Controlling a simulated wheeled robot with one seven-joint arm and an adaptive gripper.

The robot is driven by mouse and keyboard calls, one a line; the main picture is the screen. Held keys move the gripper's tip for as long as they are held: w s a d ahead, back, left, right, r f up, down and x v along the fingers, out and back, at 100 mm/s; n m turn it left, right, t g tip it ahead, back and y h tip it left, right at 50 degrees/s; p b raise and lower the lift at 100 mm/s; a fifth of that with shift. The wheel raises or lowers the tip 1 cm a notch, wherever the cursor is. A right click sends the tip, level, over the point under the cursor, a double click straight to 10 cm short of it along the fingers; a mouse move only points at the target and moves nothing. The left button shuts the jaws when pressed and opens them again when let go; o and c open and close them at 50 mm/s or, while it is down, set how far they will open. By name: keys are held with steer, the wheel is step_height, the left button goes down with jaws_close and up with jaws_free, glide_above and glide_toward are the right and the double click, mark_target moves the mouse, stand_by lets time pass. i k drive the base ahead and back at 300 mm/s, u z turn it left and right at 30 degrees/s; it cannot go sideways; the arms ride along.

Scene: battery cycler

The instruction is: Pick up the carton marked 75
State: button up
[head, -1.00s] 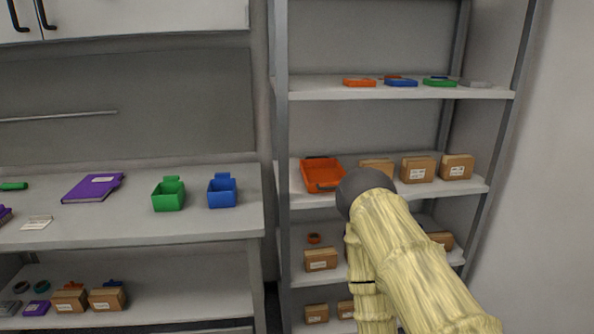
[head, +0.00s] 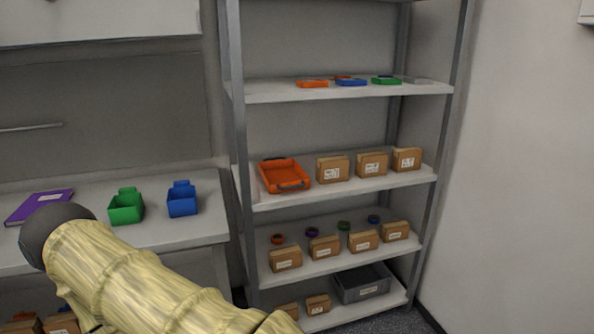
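Several brown cartons with white labels stand on the shelf unit (head: 240,150). On its middle shelf are a left carton (head: 333,169), a centre carton (head: 372,164) and a right carton (head: 407,159). More cartons stand on the shelf below, such as one at its left (head: 286,258), and on the bottom shelf (head: 318,304). The label markings are too small to read, so I cannot tell which is marked 75. My arm crosses the lower left, apart from these cartons. My gripper is not in view.
An orange tray (head: 285,175) sits left of the middle-shelf cartons. A grey bin (head: 361,283) is on the bottom shelf. Green (head: 126,206) and blue (head: 182,199) bins stand on the left workbench. Floor (head: 398,322) shows at the lower right.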

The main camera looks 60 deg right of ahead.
mark_target(334, 169)
steer(key=i, duration=1.95)
steer(key=z, duration=3.5)
steer(key=i, duration=1.65)
steer(key=u, duration=0.05)
